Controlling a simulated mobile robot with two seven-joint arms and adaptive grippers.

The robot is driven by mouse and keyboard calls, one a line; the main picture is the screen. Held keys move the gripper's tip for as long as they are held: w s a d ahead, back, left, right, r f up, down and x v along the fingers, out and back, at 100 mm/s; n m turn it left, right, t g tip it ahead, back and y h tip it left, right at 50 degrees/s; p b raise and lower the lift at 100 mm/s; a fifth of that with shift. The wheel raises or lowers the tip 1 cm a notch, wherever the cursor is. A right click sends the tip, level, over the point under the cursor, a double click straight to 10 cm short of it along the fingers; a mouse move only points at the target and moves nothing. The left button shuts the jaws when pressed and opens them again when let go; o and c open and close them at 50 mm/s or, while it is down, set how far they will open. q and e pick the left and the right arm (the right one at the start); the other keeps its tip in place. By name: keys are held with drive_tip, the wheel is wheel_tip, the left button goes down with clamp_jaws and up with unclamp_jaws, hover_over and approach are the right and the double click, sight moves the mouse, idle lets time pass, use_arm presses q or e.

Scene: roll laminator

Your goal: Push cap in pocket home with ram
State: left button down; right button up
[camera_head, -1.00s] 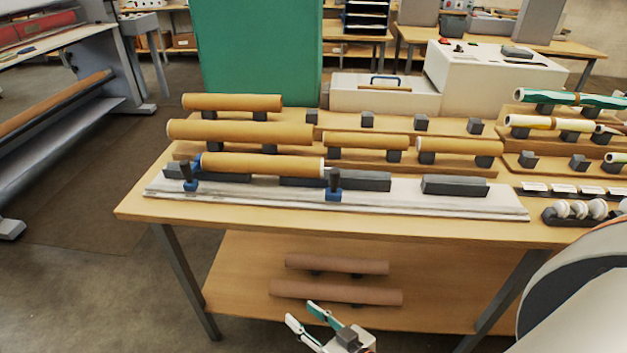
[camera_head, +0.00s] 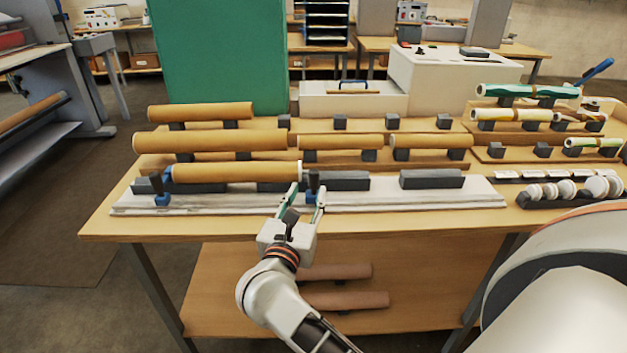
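My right gripper (camera_head: 308,192) is at the front of the bench fixture, its two fingers apart. The fingertips are close to a black upright handle on a blue block (camera_head: 314,181), which is probably the ram. I cannot tell whether they touch it. A tan roll (camera_head: 235,173) lies in dark cradles on the long pale rail (camera_head: 410,199). Its right end shows a pale rim, perhaps the cap, just left of the handle; the pocket cannot be made out. A second blue block with a black handle (camera_head: 161,190) stands at the roll's left end. My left gripper is not in view.
Tan rolls (camera_head: 225,141) rest on racks behind the rail. A dark block (camera_head: 431,179) sits on the rail's right part. White round caps (camera_head: 565,190) stand in a holder at right. The bench's front edge (camera_head: 400,226) is clear to the gripper's right.

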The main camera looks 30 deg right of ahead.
sight(313, 181)
drive_tip(key=shift+w+d+f, duration=0.1)
drive_tip(key=shift+w, duration=0.1)
drive_tip(key=p+x, duration=0.1)
drive_tip(key=x, duration=0.6)
drive_tip(key=shift+w+d, duration=0.1)
drive_tip(key=shift+d, duration=0.15)
clamp_jaws()
